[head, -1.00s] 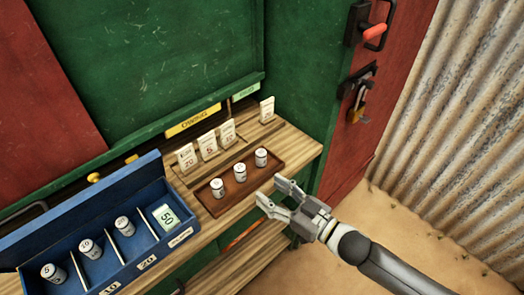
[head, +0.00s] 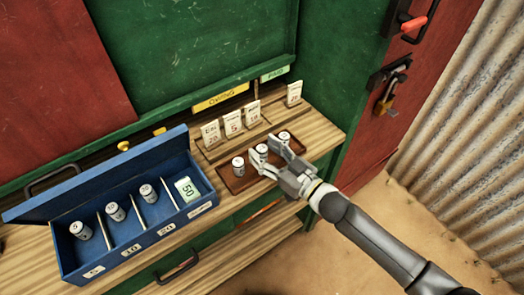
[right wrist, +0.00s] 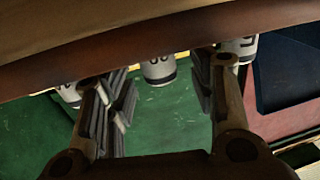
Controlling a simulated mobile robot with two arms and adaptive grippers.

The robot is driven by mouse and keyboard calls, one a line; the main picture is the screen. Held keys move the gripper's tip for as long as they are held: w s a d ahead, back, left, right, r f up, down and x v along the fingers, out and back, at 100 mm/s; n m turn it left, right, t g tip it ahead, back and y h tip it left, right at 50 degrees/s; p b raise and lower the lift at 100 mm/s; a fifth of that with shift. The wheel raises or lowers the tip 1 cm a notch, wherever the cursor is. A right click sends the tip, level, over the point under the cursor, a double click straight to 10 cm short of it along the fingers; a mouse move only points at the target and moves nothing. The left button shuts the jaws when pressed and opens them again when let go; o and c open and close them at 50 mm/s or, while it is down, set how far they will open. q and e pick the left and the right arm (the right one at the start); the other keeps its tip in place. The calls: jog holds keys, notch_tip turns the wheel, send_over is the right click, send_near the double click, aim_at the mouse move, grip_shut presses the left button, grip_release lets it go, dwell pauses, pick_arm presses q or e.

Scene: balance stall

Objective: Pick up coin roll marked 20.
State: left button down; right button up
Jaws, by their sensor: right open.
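Three white coin rolls stand upright in a brown tray (head: 229,184): a left roll (head: 238,166), a middle roll (head: 262,151) and a right roll (head: 285,137). Their markings are too small to read surely. My right gripper (head: 267,153) is open, with its fingers on either side of the middle roll. In the right wrist view the middle roll (right wrist: 158,72) shows in the gap between the open fingers (right wrist: 160,95); I cannot tell whether they touch it. The other rolls show beside the fingers. My left gripper is out of view.
A blue open cash box (head: 130,262) with labelled compartments stands left of the tray, holding several rolls and a green 50 bundle (head: 187,189). Small price cards (head: 232,123) stand behind the tray. A green wall rises at the back.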

jog(key=shift+x, duration=0.8)
jog(key=shift+c, duration=0.4)
grip_shut()
jog(key=shift+r, duration=0.2)
